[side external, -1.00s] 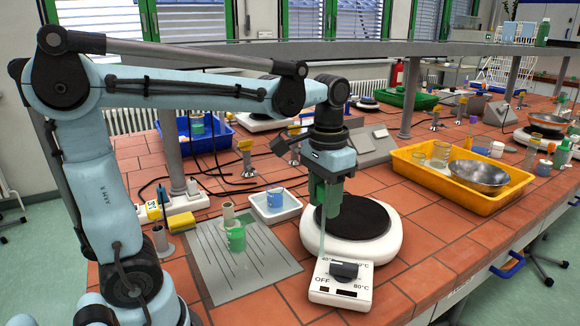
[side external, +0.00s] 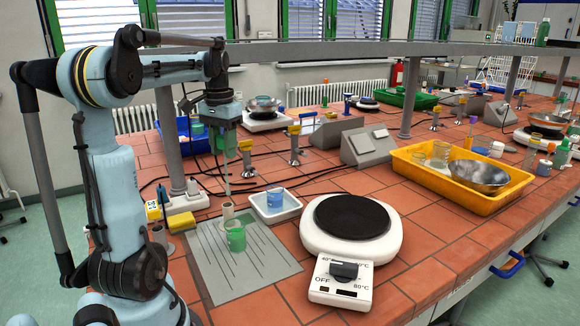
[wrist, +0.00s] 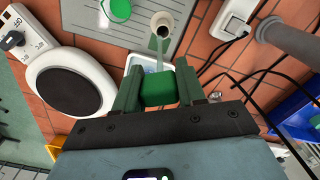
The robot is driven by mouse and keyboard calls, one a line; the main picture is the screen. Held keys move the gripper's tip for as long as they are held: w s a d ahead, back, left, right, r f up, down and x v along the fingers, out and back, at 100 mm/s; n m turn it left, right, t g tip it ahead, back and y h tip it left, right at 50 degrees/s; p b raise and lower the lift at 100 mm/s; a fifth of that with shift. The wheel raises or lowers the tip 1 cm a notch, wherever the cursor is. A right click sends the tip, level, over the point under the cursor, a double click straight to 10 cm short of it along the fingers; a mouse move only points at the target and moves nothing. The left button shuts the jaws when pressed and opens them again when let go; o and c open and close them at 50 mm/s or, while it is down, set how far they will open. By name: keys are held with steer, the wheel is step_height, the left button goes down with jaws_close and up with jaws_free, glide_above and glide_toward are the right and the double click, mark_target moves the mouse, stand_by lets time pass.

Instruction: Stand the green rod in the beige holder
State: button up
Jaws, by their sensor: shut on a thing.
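My gripper (side external: 227,150) is shut on the green rod, which hangs upright with its thin pale stem (side external: 228,180) pointing down. In the wrist view the rod's thick green part (wrist: 158,89) sits between the fingers, and the stem runs toward the beige holder. The beige holder (side external: 227,211) stands on the grey mat, partly hidden by a green beaker. The wrist view shows its dark round opening (wrist: 162,23). The rod's lower tip appears at or just above the holder's rim; I cannot tell whether it is inside.
The green beaker (side external: 236,238) stands directly beside the holder. A hotplate (side external: 318,240) stands farther right. The grey mat's (side external: 255,275) front is clear.

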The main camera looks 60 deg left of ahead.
steer(key=shift+s+a+f, duration=0.15)
steer(key=shift+s+a, duration=0.1)
steer(key=shift+a, duration=0.05)
steer(key=shift+f, duration=2.1)
steer(key=shift+f, duration=2.3)
steer(key=o, duration=1.2)
steer(key=shift+o, duration=0.2)
